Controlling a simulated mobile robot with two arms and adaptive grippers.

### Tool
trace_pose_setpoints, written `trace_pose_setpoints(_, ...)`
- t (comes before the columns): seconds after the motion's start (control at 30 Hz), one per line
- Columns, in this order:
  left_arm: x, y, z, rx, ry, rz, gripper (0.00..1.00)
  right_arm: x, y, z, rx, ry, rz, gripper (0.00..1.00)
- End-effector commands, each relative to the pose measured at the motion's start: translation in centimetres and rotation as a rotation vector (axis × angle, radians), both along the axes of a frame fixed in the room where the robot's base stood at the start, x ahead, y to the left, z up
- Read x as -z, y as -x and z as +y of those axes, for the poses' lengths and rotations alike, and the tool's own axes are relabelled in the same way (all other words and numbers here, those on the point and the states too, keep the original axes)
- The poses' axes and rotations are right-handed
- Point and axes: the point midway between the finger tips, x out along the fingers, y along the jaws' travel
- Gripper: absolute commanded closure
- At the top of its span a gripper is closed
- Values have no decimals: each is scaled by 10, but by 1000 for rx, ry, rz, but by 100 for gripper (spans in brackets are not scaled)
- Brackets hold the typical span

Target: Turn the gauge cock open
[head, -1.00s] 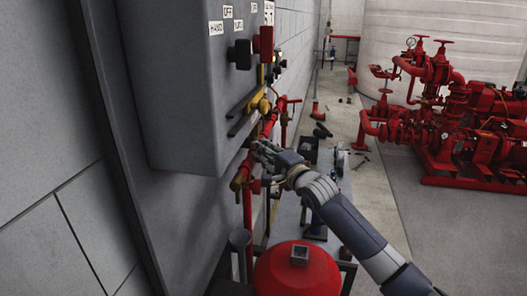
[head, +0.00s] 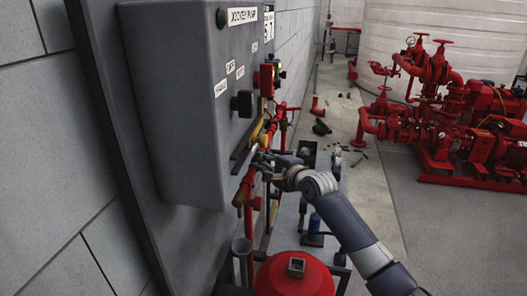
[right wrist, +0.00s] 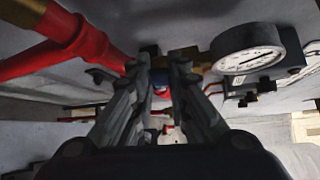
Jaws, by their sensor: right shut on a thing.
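In the head view my right gripper (head: 262,158) reaches to the red pipework at the lower right edge of the grey control box. The gauge is not made out there. My left gripper is not in view.
The grey control box (head: 175,105) with black and red knobs is close on the left. A red pipe (right wrist: 70,45) runs near the fingers. A red tank (head: 290,278) stands below the arm.

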Motion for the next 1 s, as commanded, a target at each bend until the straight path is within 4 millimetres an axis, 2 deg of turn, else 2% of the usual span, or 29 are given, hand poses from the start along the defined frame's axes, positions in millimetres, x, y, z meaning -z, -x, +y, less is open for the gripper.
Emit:
trace_pose_setpoints(0.03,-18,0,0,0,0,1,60,-10,-1,0,0,-11,31,100)
trace_pose_setpoints(0.1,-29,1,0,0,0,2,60,-13,-2,0,1,-25,71,100)
trace_pose_setpoints(0.4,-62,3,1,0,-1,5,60,-17,-5,-1,0,-69,216,100)
trace_pose_setpoints(0.63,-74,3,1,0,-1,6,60,-17,-7,-2,0,-89,277,100)
trace_pose_setpoints(1.0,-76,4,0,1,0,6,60,-16,-8,-3,1,-95,297,100)
